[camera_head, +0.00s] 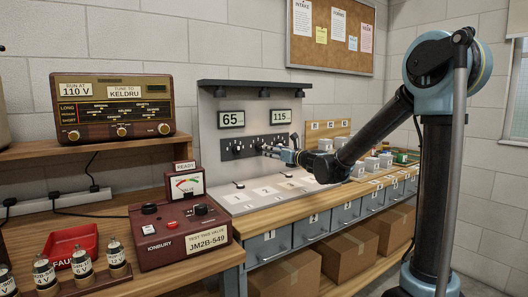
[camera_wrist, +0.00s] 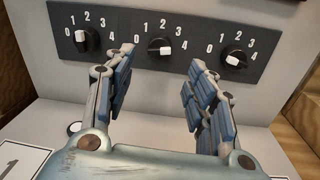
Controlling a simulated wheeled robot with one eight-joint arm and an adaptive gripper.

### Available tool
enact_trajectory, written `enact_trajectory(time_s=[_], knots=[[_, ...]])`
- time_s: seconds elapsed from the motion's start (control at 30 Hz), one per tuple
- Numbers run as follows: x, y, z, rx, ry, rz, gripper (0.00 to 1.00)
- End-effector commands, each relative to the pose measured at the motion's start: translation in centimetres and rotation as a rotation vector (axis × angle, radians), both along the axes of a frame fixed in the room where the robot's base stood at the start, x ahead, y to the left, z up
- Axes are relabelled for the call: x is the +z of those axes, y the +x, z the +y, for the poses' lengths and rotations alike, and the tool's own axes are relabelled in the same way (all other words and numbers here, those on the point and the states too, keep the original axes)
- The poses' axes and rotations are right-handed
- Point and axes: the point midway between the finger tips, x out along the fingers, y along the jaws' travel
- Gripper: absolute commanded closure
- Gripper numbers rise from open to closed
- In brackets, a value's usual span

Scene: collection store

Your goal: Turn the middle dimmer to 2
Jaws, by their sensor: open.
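The dimmer panel (camera_head: 252,146) is a black strip with three knobs on the grey board. In the wrist view the middle dimmer (camera_wrist: 160,46) is a dark knob with a white bar, under a scale from 0 to 4. I cannot tell surely which number it points to. The left dimmer (camera_wrist: 82,38) and right dimmer (camera_wrist: 235,60) flank it. My gripper (camera_wrist: 161,60) is open and empty. Its fingers stand apart on either side of the middle dimmer, with no clear contact. In the head view my gripper (camera_head: 272,150) hides part of the panel.
Displays above read 65 (camera_head: 231,119) and 115 (camera_head: 281,117). Labelled cards (camera_head: 265,191) lie on the ledge below. A red tester (camera_head: 178,235) and a radio (camera_head: 112,108) stand to the left.

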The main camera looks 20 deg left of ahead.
Motion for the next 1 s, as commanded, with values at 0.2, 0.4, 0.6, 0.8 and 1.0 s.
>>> enact_trajectory(time_s=[0.2,0.4,0.6,0.8,1.0], knots=[[0.0,2.1,2.9,0.001,0.000,0.000,0.49],[0.0,3.8,5.0,-0.001,-0.001,-0.001,0.49],[0.0,4.7,6.3,0.000,-0.001,-0.001,0.49],[0.0,4.9,6.7,0.000,-0.001,-0.001,0.49],[0.0,4.9,6.6,0.000,-0.001,-0.001,0.56]])
